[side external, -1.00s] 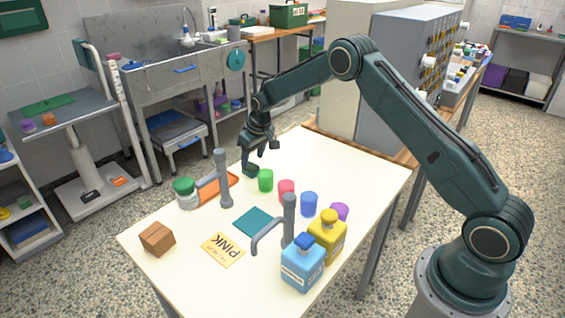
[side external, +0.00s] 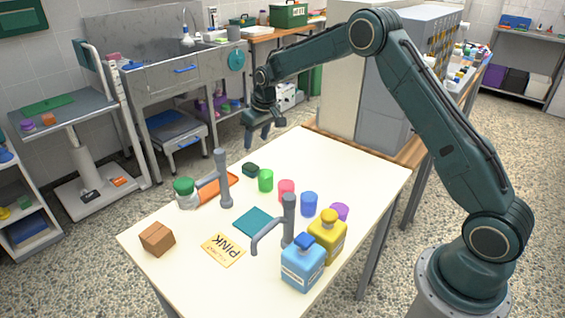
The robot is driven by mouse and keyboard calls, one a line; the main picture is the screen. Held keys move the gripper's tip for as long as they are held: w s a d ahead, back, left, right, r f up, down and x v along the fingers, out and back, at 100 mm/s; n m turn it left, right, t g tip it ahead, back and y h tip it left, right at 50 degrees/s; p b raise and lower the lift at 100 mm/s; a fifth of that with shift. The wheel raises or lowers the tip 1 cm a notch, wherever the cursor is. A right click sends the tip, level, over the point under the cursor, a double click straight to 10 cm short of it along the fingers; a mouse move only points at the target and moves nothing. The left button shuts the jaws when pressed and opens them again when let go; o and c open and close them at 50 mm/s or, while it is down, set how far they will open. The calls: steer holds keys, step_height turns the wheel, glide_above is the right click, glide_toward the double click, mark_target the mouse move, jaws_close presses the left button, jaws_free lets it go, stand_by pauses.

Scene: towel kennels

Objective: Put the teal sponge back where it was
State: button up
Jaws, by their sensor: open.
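A small dark teal-green block (side external: 251,169), which looks like the sponge, lies on the white table (side external: 330,160) near its far edge, just left of the green cup (side external: 265,180). My gripper (side external: 262,142) is open and empty, above and slightly right of the block and apart from it. A flat teal square (side external: 255,222) lies mid-table between two grey posts; whether it is cloth or a mat I cannot tell.
Pink (side external: 286,190), blue (side external: 309,204) and purple (side external: 340,211) cups continue the row. Grey posts (side external: 224,180) (side external: 288,220) stand upright.

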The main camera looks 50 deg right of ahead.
steer(key=s+a+r+t, duration=0.1)
steer(key=s+a+r, duration=0.2)
steer(key=s+r, duration=0.65)
steer(key=s+a+r, duration=0.3)
steer(key=s+r, duration=0.6)
steer(key=r, duration=0.1)
steer(key=s+a+t, duration=0.1)
steer(key=s+a, duration=0.1)
steer(key=s, duration=2.2)
steer(key=shift+s+a+f, duration=0.25)
steer(key=shift+f, duration=0.1)
